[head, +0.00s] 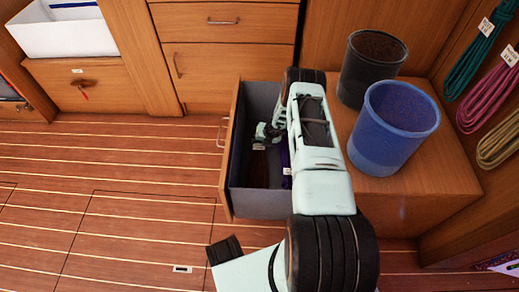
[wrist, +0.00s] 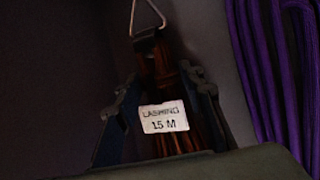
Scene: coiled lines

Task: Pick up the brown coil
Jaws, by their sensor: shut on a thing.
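The brown coil (wrist: 163,68) is in the wrist view, between the two fingers of my gripper (wrist: 158,92). It has a white tag reading "LASHING 15 M" and a metal hook or ring at its top. My gripper is shut on the coil. In the head view my gripper (head: 266,134) is down inside an open grey-lined drawer (head: 262,97). The brown coil (head: 259,163) shows dimly below it there. My arm hides part of the drawer.
A purple coil (wrist: 262,60) lies right of the brown one, close by. A black bin (head: 371,70) and a blue bin (head: 390,128) stand on the wooden cabinet right of my arm. Green, pink and tan coils hang at the far right. The floor left of the drawer is clear.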

